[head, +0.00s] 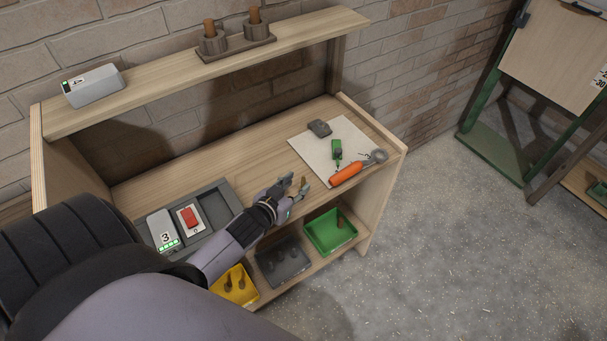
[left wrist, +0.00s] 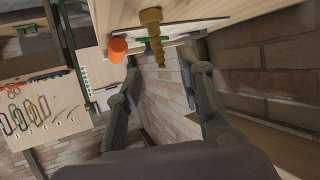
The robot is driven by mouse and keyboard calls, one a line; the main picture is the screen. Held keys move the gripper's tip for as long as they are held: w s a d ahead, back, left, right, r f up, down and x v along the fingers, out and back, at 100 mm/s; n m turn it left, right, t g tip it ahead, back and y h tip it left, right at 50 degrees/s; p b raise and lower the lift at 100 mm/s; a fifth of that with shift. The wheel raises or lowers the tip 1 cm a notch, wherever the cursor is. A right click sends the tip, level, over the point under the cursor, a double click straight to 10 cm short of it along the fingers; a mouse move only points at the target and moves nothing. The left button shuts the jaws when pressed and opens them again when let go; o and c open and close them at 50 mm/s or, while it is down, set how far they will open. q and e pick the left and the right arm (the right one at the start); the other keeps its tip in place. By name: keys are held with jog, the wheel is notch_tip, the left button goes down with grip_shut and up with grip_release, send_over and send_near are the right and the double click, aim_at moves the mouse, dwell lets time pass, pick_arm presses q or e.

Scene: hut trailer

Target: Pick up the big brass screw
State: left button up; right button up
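The big brass screw (left wrist: 152,30) shows in the left wrist view near the top middle, on the bench top close to the orange tool handle. It lies ahead of and roughly between my left gripper's spread fingers, with no clear contact. In the head view my left gripper (head: 292,190) is over the front part of the bench, left of the white sheet. The screw is small and partly hidden by the fingers there. The left gripper (left wrist: 160,64) is open and empty. My right gripper is in neither view.
On the white sheet (head: 308,154) are an orange-handled tool (head: 346,174), a green tool (head: 337,150) and a dark grey block (head: 319,128). A grey tray (head: 215,205) stands left. Yellow (head: 235,291), dark (head: 283,262) and green (head: 330,232) bins sit on the shelf below.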

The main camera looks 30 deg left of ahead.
aim_at(302, 179)
pick_arm(q)
jog(key=b+x, duration=0.4)
jog(key=x, duration=0.1)
jog(key=shift+s+f, duration=0.1)
jog(key=shift+w, duration=0.25)
grip_shut()
dwell(0.3)
